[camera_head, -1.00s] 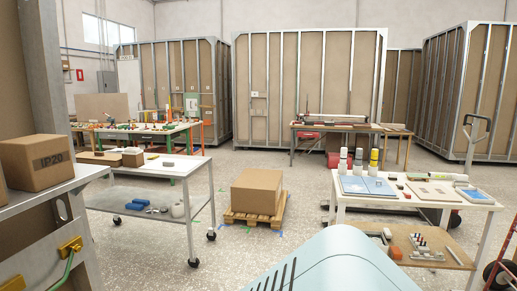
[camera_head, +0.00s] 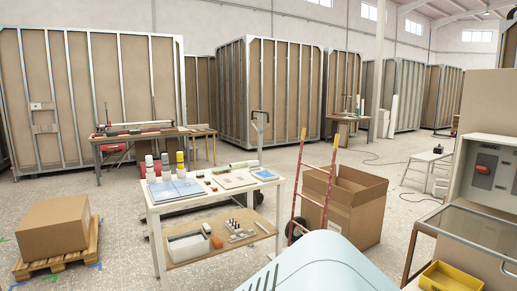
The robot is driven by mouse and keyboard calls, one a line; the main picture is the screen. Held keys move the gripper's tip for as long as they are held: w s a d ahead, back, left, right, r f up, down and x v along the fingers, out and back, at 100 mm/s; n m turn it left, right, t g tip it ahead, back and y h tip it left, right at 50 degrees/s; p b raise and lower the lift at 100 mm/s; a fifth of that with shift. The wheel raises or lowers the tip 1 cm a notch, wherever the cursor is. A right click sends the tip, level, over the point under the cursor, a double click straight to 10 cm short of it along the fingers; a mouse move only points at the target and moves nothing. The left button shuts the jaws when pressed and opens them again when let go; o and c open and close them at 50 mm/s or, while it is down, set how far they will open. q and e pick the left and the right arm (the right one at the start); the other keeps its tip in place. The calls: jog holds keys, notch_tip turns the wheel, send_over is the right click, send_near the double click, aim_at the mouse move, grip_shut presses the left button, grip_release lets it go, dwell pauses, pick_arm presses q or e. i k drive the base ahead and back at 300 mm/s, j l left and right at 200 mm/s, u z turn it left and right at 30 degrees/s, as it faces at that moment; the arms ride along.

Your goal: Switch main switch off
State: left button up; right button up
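A pale electrical box (camera_head: 490,180) stands at the right edge, cut off by the frame. On its front is a dark grey plate with a red switch (camera_head: 483,169), which looks like the main switch. It is too small to tell which position the switch is in. Neither of my grippers is in view. A pale blue part of my own body shows at the bottom centre, far from the box.
A glass-topped cart (camera_head: 470,226) with a yellow bin (camera_head: 450,279) stands before the box. An open cardboard box (camera_head: 350,205) and red hand truck (camera_head: 315,185) stand centre right. A white worktable (camera_head: 153,208) and a carton (camera_head: 54,228) on a pallet are left. Floor shows between them.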

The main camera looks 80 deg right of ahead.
aim_at(480, 170)
jog(key=z, duration=4.4)
